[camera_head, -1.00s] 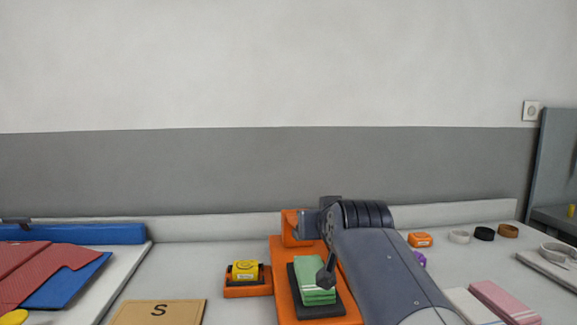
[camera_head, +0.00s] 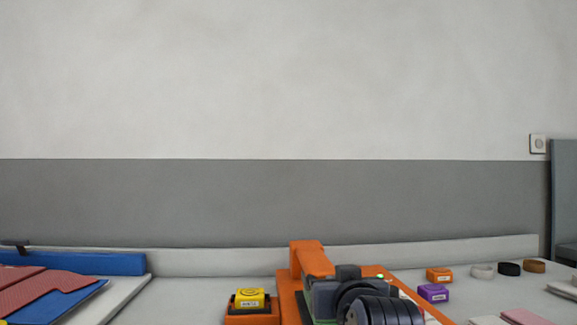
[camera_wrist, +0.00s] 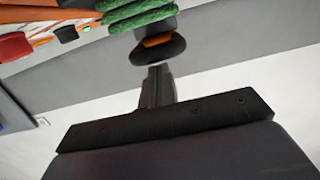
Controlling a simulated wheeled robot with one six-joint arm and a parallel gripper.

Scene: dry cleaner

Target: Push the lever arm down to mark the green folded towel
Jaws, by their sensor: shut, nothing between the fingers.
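The orange marking press stands on the counter in the head view, with its base (camera_head: 288,298) partly behind my arm. Its orange lever arm (camera_head: 313,260) slopes down toward me from the post, and its front end is hidden by my wrist. The green folded towel shows only as a thin sliver in the head view; its green layered edges (camera_wrist: 140,15) seem to be at the top of the wrist view. My gripper (camera_wrist: 156,72) is shut and empty, its tips close to a dark rounded part (camera_wrist: 158,52) with an orange piece; contact is unclear.
A yellow block (camera_head: 250,298) sits in an orange holder left of the press. Orange (camera_head: 440,274) and purple (camera_head: 433,293) blocks and several rings stand to the right. Folded red and blue cloths (camera_head: 45,290) lie at the left. A green light (camera_head: 380,276) shows beside my wrist.

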